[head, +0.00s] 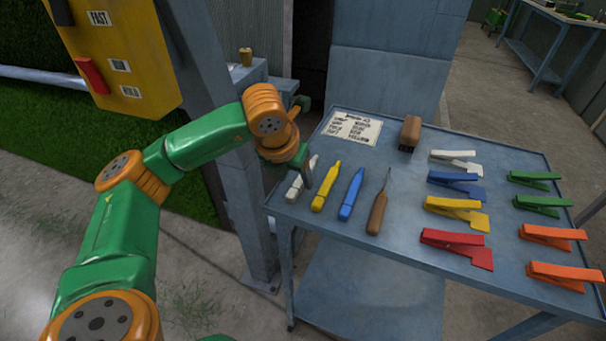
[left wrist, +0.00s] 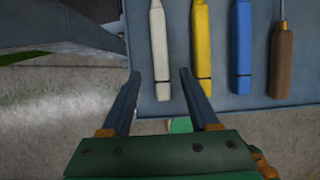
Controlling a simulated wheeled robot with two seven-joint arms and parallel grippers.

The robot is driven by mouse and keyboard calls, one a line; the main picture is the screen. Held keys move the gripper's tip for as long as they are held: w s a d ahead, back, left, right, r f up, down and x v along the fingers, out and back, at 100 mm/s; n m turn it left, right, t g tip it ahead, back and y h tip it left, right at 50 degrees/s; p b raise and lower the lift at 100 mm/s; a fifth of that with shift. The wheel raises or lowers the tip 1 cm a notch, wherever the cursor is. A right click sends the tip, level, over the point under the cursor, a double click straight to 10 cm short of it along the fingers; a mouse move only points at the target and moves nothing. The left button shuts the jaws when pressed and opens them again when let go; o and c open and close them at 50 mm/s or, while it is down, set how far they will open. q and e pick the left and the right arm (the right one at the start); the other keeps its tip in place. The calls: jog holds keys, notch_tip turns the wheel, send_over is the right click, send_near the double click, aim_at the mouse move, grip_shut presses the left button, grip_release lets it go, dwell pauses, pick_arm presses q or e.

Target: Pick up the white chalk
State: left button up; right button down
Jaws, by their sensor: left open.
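The white chalk (head: 301,179) lies at the left edge of the blue-grey table (head: 335,229), left of a yellow stick (head: 325,186) and a blue stick (head: 350,194). In the left wrist view the white chalk (left wrist: 158,50) points toward my left gripper (left wrist: 159,75), its near end at the gap between the fingertips. The gripper is open with nothing held. In the head view my left gripper (head: 307,178) is beside the chalk at the table's edge, its finger partly in front of it. Whether it touches the chalk, I cannot tell. My right gripper is not in view.
A wooden-handled pointed tool (head: 378,208) lies right of the blue stick. A brown block (head: 410,133) and a lettered card (head: 353,127) are at the back. Several coloured clips, including a red one (head: 456,247), fill the right side. A grey post (head: 247,200) stands close left of the table.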

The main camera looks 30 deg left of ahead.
pick_arm(q)
jog(key=shift+w+f, duration=0.8)
jog(key=shift+f, duration=0.2)
jog(key=shift+s+r, duration=0.1)
jog(key=shift+s, duration=0.05)
grip_shut()
